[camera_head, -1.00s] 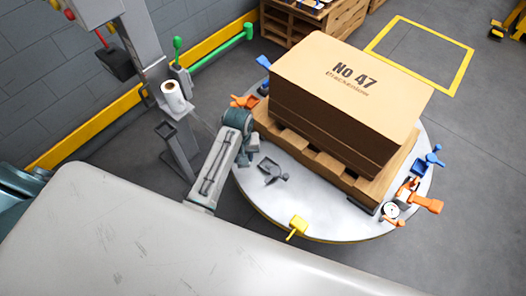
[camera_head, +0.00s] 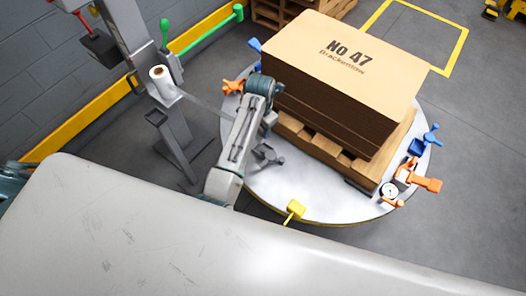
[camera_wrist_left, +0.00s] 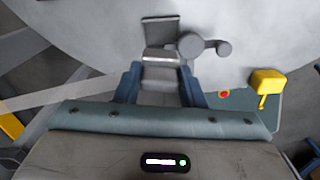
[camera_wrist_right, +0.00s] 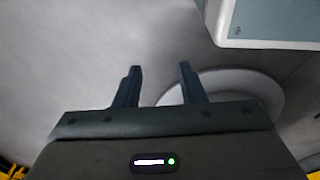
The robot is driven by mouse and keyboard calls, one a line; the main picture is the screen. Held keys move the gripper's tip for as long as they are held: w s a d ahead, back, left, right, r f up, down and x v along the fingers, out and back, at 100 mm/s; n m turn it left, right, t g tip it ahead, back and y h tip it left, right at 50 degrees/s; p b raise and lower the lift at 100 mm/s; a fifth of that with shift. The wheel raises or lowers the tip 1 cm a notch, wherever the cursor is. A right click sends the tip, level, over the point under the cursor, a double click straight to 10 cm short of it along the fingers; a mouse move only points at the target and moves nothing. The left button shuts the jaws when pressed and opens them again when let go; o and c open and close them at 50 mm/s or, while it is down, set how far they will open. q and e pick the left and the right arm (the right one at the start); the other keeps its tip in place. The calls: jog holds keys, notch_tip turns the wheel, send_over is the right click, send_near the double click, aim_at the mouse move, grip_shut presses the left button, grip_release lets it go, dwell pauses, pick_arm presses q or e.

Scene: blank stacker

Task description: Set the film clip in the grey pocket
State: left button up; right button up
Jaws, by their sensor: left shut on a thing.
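My left gripper (camera_head: 268,120) is low over the near left part of the round metal table. In the left wrist view, my left gripper (camera_wrist_left: 160,80) is shut on a small grey block, which looks like the film clip (camera_wrist_left: 161,76). A pale film strip (camera_head: 205,103) runs from the white roll (camera_head: 160,80) towards this gripper. The grey pocket (camera_head: 267,155) appears to be the grey fitting with round knobs on the table, just ahead of the fingertips in the left wrist view (camera_wrist_left: 190,46). Whether clip and pocket touch is unclear. My right gripper (camera_wrist_right: 158,82) is open and empty.
Yellow (camera_head: 295,208), orange (camera_head: 428,184) and blue (camera_head: 432,135) fittings sit around the rim. The roll's mast (camera_head: 128,30) stands at the left.

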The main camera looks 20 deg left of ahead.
pick_arm(q)
jog(key=shift+w+d+n, duration=0.25)
jog(key=shift+n, duration=0.65)
notch_tip(320, 180, down, 6)
jog(key=shift+f, duration=0.2)
notch_tip(320, 180, down, 3)
jog(key=shift+f+b, duration=0.1)
jog(key=shift+b, duration=0.35)
jog(key=shift+f, duration=0.2)
jog(key=o, duration=0.9)
jog(key=shift+c, duration=0.2)
pick_arm(e)
jog(key=r, duration=0.1)
jog(key=w+r, duration=0.1)
jog(key=shift+w+a+r, duration=0.15)
jog(key=shift+r, duration=0.25)
